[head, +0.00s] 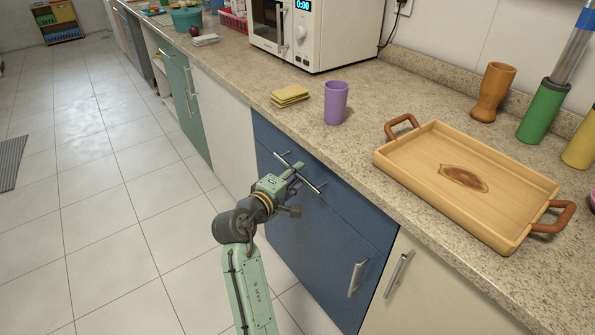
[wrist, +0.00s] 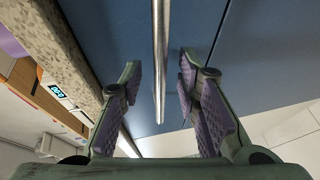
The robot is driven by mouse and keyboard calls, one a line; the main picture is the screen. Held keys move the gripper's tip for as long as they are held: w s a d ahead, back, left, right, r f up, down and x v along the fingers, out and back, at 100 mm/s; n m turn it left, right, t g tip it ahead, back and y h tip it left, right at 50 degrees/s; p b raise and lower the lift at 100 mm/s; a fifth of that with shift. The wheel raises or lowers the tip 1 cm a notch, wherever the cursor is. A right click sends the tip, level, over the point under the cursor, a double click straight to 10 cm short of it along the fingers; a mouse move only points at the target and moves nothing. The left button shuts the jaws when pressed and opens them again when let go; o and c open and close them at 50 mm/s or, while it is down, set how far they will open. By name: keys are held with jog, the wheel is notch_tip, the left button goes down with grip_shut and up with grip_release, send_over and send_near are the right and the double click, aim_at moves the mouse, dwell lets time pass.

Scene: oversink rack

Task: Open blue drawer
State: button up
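The blue drawer (head: 345,208) is the top front of the blue cabinet under the counter, and it looks closed. Its silver bar handle (head: 314,187) runs along the front near the top. My gripper (head: 294,178) is at the middle of this handle. In the wrist view the handle (wrist: 159,60) runs between the two fingers of my gripper (wrist: 160,75). The fingers are apart, with a visible gap on each side of the bar. The drawer front (wrist: 120,30) lies behind the bar. My gripper hides part of the handle in the head view.
Below the drawer is a blue door (head: 320,250) with its own handle (head: 357,278). A cream cabinet door (head: 425,295) is to the right. On the counter (head: 370,100) stand a wooden tray (head: 430,165), a purple cup (head: 336,103) and yellow sponges (head: 290,95). The tiled floor (head: 110,200) is clear.

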jog(key=shift+w+d+f, duration=0.15)
jog(key=shift+w+d, duration=0.25)
jog(key=shift+w, duration=0.2)
jog(key=shift+c, duration=0.5)
grip_shut()
